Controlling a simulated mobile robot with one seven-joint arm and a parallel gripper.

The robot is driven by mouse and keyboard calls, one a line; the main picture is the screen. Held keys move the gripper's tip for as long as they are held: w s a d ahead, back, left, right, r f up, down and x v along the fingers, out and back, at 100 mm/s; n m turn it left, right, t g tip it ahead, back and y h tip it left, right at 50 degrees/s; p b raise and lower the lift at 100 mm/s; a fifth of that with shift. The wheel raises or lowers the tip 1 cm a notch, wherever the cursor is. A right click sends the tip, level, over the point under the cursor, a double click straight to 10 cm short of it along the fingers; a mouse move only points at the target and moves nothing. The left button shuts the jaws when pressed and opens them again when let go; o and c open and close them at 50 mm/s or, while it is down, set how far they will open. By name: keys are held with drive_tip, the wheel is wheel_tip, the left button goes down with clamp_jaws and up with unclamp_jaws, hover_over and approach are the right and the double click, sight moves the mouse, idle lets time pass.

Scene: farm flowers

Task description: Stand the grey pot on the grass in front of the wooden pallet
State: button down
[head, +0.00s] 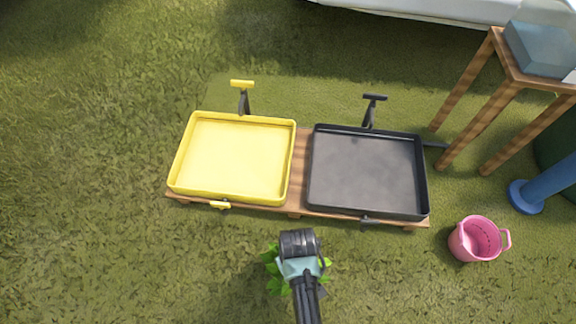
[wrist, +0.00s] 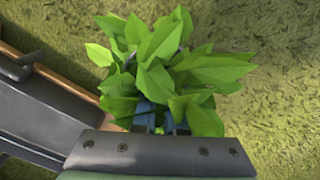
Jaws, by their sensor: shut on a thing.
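My gripper (head: 299,268) shows from above in front of the wooden pallet (head: 301,165), near its middle. Green leaves (head: 274,272) stick out on both sides of it. In the wrist view the leafy plant (wrist: 165,65) fills the middle, right beyond my gripper (wrist: 160,122), which is shut on the plant's pot. The grey pot itself is hidden under the leaves and the gripper, apart from perhaps some blue-grey patches that I cannot tell from the fingers. I cannot tell whether the pot touches the grass.
A yellow tray (head: 235,158) and a dark grey tray (head: 366,172) lie on the pallet. A pink bucket (head: 474,240) stands on the grass at the right, near a blue post (head: 550,185) and a wooden stand (head: 510,85). Grass (head: 130,260) is clear at front left.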

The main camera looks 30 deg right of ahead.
wheel_tip(320, 180, down, 10)
drive_tip(key=b, duration=0.8)
drive_tip(key=shift+f, duration=0.1)
drive_tip(key=c, duration=1.4)
unclamp_jaws()
drive_tip(key=shift+f, duration=0.1)
drive_tip(key=o, duration=0.4)
wheel_tip(320, 180, up, 12)
drive_tip(key=p, duration=0.9)
drive_tip(key=shift+r, duration=0.2)
